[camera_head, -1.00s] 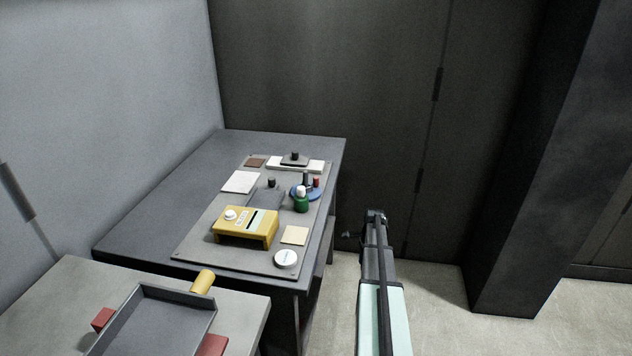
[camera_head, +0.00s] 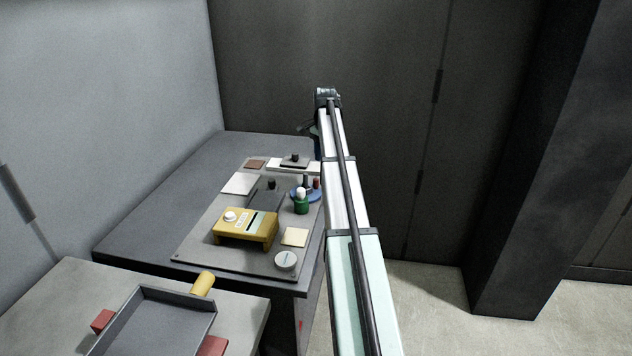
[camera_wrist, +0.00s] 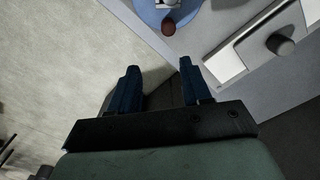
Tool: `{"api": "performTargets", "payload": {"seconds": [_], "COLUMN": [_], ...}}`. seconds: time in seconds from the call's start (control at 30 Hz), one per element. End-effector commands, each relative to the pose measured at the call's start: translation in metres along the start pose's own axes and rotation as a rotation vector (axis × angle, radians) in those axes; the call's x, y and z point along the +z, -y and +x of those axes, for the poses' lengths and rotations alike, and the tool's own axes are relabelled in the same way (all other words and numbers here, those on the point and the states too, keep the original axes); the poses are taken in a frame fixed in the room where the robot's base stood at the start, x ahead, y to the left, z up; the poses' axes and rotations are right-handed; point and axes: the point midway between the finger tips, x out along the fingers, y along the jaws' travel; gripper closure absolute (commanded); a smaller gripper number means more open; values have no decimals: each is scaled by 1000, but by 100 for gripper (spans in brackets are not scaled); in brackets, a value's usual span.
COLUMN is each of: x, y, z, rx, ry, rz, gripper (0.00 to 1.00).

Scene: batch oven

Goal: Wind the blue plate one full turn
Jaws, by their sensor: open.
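The blue plate (camera_head: 298,196) is a round disc on the grey panel on the dark table, with a dark peg and a reddish peg standing on it. A green knob with a white top (camera_head: 301,203) stands at its near edge. In the wrist view the blue plate (camera_wrist: 146,14) shows at the top, partly cut off, with a brown-red peg (camera_wrist: 169,27) at its rim. My gripper (camera_wrist: 157,77) is open and empty, its two dark blue fingers apart from the plate. In the head view my arm reaches up beside the table's right edge; the fingers are mostly hidden there.
A yellow box (camera_head: 245,228), a white round dial (camera_head: 286,260), a cream square (camera_head: 295,236) and a slider with a dark knob (camera_head: 294,160) sit on the panel (camera_head: 200,246). A grey tray (camera_head: 160,322) stands on the front table. Floor is free at right.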

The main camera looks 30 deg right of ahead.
Motion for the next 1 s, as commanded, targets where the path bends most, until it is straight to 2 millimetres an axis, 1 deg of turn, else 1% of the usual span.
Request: {"api": "performTargets", "payload": {"seconds": [0.03, 0.13, 0.23, 0.33, 0.47, 0.57, 0.8, 1.0], "x": [7, 17, 23, 25, 25, 25, 25, 25], "y": [8, 14, 16, 17, 16, 16, 16, 16], "z": [-15, -32, -40, -37, -21, -6, 38, 69], "rx": [-3, -4, -4, -3, -2, -2, -2, -2], "ry": [0, 2, 4, 5, 6, 6, 7, 6], "rz": [-34, -80, -103, -110, -109, -108, -107, -107], "gripper": [52, 52, 52, 52, 52, 52, 52, 52]}}
